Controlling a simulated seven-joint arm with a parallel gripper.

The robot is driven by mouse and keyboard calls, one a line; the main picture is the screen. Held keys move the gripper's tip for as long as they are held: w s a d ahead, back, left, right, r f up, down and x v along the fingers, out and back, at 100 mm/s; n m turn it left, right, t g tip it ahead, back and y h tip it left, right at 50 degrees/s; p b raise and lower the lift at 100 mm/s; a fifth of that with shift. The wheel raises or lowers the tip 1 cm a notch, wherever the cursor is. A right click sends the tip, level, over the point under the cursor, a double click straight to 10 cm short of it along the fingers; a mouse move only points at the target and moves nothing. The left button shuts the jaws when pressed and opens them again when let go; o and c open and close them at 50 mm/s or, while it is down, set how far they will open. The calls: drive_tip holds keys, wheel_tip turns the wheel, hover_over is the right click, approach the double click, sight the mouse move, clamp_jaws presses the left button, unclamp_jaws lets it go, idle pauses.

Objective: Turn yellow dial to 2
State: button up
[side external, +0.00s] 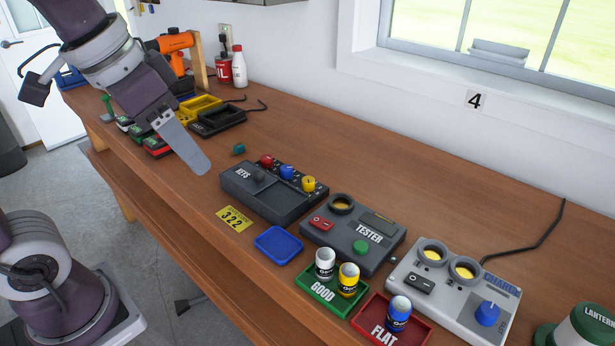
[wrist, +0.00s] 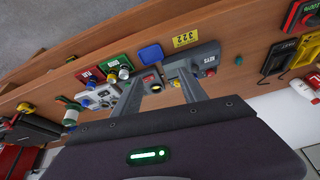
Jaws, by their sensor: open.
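The yellow dial (side external: 308,184) is a small round knob at the right end of a row on the grey KEYS box (side external: 273,207), beside a blue dial (side external: 287,172) and a red dial (side external: 266,160). Its pointer setting is too small to read. My gripper (side external: 205,168) hangs above the bench to the left of the KEYS box, apart from it and holding nothing visible. In the wrist view its two fingers (wrist: 162,77) are spread apart, with the KEYS box (wrist: 207,62) beyond the right finger. The fingers partly hide the boxes there.
A grey TESTER box (side external: 352,240) and a charger box (side external: 452,285) stand to the right. A blue tray (side external: 278,245), a green GOOD tray (side external: 318,289) and a red FLAT tray (side external: 368,322) lie in front. An orange drill (side external: 175,43) stands behind my arm. The bench behind the boxes is clear.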

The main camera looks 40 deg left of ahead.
drive_tip(key=w+f+m+g, duration=0.1)
drive_tip(key=w+m+g, duration=0.1)
drive_tip(key=w, duration=1)
drive_tip(key=m+g, duration=0.2)
drive_tip(key=m, duration=0.1)
hover_over(308, 180)
drive_tip(key=f, duration=1.2)
drive_tip(key=shift+s+f, duration=0.1)
drive_tip(key=shift+s, duration=0.25)
drive_tip(key=shift+y, duration=0.3)
drive_tip(key=f, duration=0.7)
drive_tip(key=shift+w, duration=0.3)
drive_tip(key=shift+f, duration=0.45)
clamp_jaws()
